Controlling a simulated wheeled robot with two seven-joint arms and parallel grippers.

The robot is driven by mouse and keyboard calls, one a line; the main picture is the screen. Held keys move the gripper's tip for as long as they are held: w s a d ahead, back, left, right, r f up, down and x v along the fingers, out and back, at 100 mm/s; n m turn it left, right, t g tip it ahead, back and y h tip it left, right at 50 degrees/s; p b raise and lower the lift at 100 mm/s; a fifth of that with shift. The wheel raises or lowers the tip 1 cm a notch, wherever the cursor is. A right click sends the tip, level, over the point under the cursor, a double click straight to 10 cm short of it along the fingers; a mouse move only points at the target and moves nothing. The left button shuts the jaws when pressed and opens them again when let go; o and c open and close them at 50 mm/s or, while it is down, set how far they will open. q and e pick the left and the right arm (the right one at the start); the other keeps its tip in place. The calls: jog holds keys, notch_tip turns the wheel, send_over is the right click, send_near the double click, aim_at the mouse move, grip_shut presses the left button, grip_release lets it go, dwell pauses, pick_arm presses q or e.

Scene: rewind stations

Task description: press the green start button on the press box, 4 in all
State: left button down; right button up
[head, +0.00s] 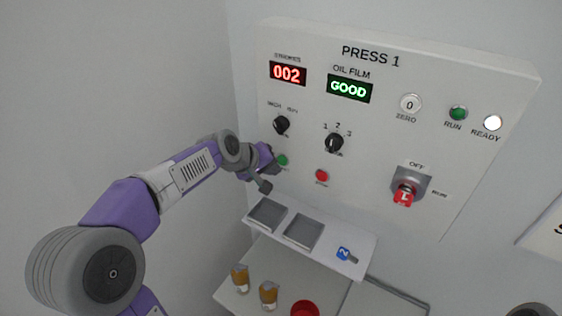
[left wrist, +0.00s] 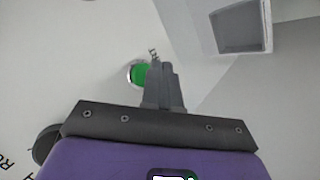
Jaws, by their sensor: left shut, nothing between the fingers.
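The press box (head: 375,110) is a white wall panel labelled PRESS 1. Its green start button (head: 282,160) sits low on the left, and it shows in the left wrist view (left wrist: 140,74) just left of the fingers. My left gripper (head: 276,168) is shut and empty, with its fingertips close beside the green button. I cannot tell whether they touch it. The strokes display (head: 287,73) reads 002 in red. The oil film display (head: 349,88) reads GOOD in green. My right gripper is not clearly in view.
A red button (head: 322,175) is right of the green one. Below is a shelf (head: 325,262) with two trays and a blue tag (head: 343,253). Amber-brown pieces (head: 268,294) and a red bowl (head: 305,308) stand lower.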

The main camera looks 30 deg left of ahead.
pick_arm(q)
jog(key=shift+w, duration=0.1)
jog(key=shift+w, duration=0.35)
pick_arm(e)
jog(key=shift+r, duration=0.15)
pick_arm(q)
jog(key=shift+w+p, duration=0.4)
pick_arm(e)
jog(key=shift+r, duration=0.25)
pick_arm(q)
jog(key=shift+s, duration=0.1)
pick_arm(e)
jog(key=shift+f, duration=0.1)
dwell(0.4)
pick_arm(q)
jog(key=shift+s+b, duration=0.4)
jog(key=shift+s, duration=0.3)
pick_arm(e)
jog(key=shift+f, duration=0.35)
jog(key=shift+f+b, duration=0.3)
jog(key=shift+b, duration=0.05)
pick_arm(q)
jog(key=shift+s+a+b, duration=0.2)
jog(key=shift+s+b, duration=0.5)
jog(key=shift+s, duration=1.8)
pick_arm(e)
jog(key=shift+f, duration=0.75)
jog(key=shift+r, duration=0.1)
